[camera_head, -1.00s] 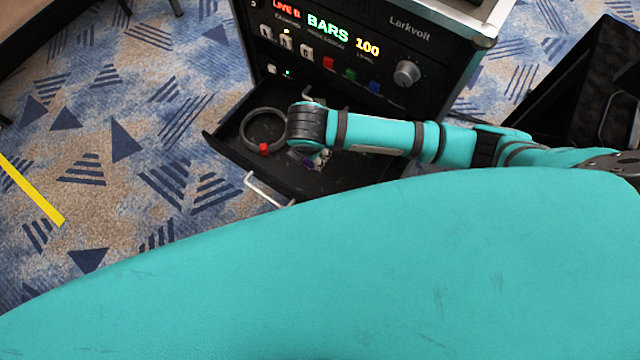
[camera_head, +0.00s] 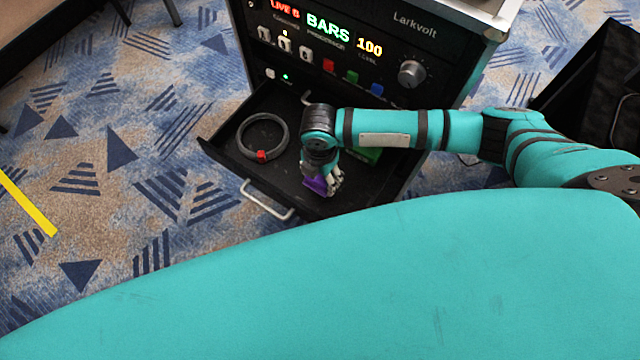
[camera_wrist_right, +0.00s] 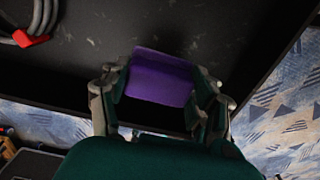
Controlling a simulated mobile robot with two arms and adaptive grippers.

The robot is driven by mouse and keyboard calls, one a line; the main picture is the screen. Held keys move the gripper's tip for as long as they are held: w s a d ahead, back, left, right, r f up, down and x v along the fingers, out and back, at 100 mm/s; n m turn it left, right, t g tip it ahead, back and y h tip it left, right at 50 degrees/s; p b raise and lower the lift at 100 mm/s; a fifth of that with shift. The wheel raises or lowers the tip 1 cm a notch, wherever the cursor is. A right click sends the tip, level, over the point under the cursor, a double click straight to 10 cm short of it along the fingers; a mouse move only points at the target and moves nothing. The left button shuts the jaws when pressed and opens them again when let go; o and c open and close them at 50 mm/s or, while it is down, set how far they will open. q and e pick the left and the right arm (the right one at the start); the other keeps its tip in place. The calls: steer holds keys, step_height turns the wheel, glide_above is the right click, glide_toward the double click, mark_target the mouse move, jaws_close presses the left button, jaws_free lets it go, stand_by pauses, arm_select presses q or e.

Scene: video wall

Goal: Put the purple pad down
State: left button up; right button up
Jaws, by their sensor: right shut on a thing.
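The purple pad (camera_head: 316,185) is in my right gripper (camera_head: 328,186), over the front part of the open black drawer (camera_head: 285,186). In the right wrist view the purple pad (camera_wrist_right: 160,77) sits between the two fingers of the gripper (camera_wrist_right: 158,88), which are shut on it. The dark drawer floor (camera_wrist_right: 90,50) shows behind it. I cannot tell whether the pad touches the drawer floor. My left gripper is not in view.
A coiled grey cable (camera_head: 241,137) with a red clip lies in the drawer's left part. A green thing (camera_head: 368,155) shows partly behind my right arm. The drawer's handle (camera_head: 268,200) sticks out in front. The rack (camera_head: 375,50) stands behind.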

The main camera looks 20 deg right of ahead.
mark_target(320, 186)
step_height(320, 186, down, 5)
steer(key=shift+f, duration=0.1)
steer(key=o, duration=1.1)
steer(key=shift+c, duration=0.2)
steer(key=shift+f, duration=0.2)
steer(key=shift+b, duration=0.4)
step_height(320, 186, up, 18)
steer(key=p, duration=1.9)
steer(key=shift+s+a+f, duration=0.15)
steer(key=shift+f, duration=0.05)
